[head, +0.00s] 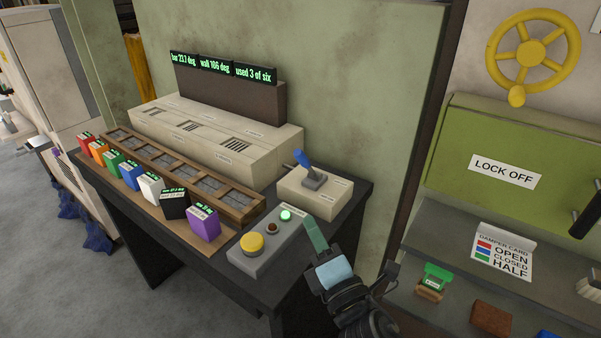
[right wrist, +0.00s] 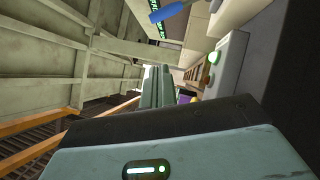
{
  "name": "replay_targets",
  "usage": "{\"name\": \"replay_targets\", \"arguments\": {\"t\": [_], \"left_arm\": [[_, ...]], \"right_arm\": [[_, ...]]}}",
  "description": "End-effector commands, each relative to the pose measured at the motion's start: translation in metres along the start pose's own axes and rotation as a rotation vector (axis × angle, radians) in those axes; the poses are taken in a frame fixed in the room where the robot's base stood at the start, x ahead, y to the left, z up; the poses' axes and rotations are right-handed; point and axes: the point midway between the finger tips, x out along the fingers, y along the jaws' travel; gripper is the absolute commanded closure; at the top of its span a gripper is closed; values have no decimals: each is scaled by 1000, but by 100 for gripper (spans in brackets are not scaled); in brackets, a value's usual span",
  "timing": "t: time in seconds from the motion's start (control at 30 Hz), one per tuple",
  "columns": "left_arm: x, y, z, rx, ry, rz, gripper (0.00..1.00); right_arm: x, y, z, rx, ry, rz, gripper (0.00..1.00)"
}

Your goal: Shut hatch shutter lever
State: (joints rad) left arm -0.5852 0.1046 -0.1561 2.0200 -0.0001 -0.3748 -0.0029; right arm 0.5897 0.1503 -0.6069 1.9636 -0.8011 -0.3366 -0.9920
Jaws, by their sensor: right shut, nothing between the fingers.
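A lever with a blue handle (head: 302,159) stands on a beige box (head: 325,197) at the right end of the dark table. It leans toward the upper left in the head view. Its label is too small to read. The blue handle also shows at the top of the right wrist view (right wrist: 170,11). My right gripper (head: 312,226) is shut and empty, in front of the lever box and beside the grey button panel (head: 270,246), apart from the lever. Its closed fingers show in the right wrist view (right wrist: 157,88). My left gripper is out of view.
The button panel carries a yellow button (head: 252,243) and a lit green button (head: 286,215). Several coloured blocks stand left along a wooden rack (head: 170,169). Green-lit displays (head: 223,67) stand behind. At right are a green "LOCK OFF" panel (head: 460,150), a yellow handwheel (head: 532,54) and a shelf.

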Motion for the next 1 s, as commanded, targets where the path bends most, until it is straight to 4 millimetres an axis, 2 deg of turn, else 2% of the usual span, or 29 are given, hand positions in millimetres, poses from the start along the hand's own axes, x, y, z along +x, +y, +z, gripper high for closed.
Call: {"name": "replay_targets", "arguments": {"t": [0.13, 0.27, 0.73, 1.0], "left_arm": [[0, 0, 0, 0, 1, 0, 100], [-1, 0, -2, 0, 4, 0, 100], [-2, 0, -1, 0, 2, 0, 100], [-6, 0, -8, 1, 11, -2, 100]], "right_arm": [[4, 0, 0, 1, -1, 0, 100], [18, 1, 0, 1, -1, 1, 100], [102, 0, 0, 4, 0, -1, 100], [124, 0, 24, 2, -1, -1, 100]]}}
